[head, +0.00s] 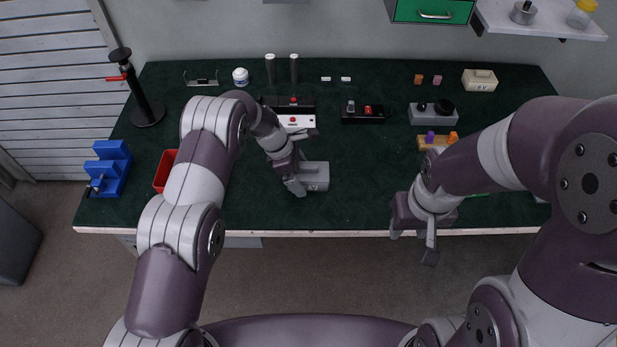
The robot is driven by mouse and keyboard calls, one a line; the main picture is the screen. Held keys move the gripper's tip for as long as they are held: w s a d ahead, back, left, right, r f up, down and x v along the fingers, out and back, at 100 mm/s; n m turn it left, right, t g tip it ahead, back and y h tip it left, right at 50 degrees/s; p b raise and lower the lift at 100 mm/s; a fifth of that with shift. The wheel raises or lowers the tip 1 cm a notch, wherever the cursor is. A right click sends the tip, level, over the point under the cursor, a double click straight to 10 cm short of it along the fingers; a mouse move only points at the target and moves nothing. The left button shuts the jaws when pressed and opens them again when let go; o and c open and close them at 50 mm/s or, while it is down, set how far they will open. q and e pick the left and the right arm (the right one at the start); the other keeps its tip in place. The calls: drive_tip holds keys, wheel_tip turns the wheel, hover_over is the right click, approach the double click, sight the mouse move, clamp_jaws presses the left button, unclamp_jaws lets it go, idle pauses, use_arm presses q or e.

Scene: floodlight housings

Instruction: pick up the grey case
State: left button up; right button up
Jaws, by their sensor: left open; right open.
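A grey case (318,173) lies on the dark green bench top, near the middle of its front part. My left gripper (297,187) is open at the left end of the case, and its fingers hide that end. I cannot tell whether the fingers touch the case. My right gripper (413,243) is open and empty, pointing down around the bench's front edge, right of the case and apart from it.
A red bin (164,171) and a blue block-like fixture (109,168) are at the left. A black and white control box (297,122) stands behind the case. A grey box with black knobs (433,118) is at the right. The bench between case and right gripper is clear.

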use_arm(q)
drive_tip(key=c, duration=1)
drive_tip(key=shift+r, duration=0.1)
wheel_tip(320, 180, up, 10)
wheel_tip(320, 180, down, 10)
drive_tip(key=shift+r, duration=0.1)
